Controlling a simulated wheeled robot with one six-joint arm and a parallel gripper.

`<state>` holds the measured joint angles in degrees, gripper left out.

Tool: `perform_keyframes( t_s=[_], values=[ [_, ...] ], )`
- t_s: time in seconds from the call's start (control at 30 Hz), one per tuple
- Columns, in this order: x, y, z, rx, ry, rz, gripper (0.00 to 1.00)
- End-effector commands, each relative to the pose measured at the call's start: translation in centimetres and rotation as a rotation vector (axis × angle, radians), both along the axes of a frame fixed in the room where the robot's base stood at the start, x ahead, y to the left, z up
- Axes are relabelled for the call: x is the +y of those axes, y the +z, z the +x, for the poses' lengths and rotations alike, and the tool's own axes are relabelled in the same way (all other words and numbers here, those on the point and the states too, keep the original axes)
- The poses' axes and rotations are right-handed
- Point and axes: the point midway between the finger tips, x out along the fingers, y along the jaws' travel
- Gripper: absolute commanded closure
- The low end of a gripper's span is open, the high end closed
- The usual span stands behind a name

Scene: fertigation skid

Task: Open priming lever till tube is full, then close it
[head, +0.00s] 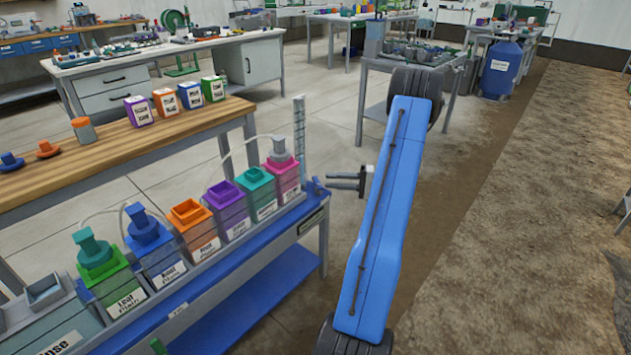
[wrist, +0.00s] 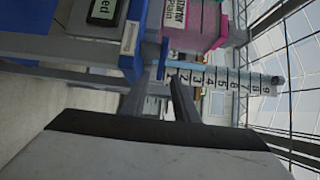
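The clear graduated tube (head: 299,135) stands upright at the right end of the skid; its level cannot be made out. In the wrist view the tube (wrist: 232,80) lies sideways, with numbered marks. The small blue priming lever (head: 318,187) sits at the tube's foot, and a blue part there (wrist: 164,54) shows in the wrist view. My gripper (head: 333,182) is just right of the lever, fingers pointing at it with a gap between them. In the wrist view my gripper (wrist: 163,78) has its fingertips apart, with the blue part beyond them. I see no contact.
A pink container (head: 282,180) stands next to the tube, in a row of several coloured containers on the blue skid (head: 260,275). A dark label plate (head: 311,221) is on the skid's end. A wooden bench (head: 110,145) stands behind.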

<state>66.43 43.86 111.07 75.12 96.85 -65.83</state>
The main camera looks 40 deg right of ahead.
Motion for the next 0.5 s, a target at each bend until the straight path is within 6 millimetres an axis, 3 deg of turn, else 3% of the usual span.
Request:
perform_keyframes(
  t_s=[0.3, 0.5],
  values=[
    [3.4, 0.0, 4.0, 0.001, 0.003, 0.001, 0.73],
    [4.4, 0.0, 5.2, -0.001, 0.001, 0.001, 0.73]
  ],
)
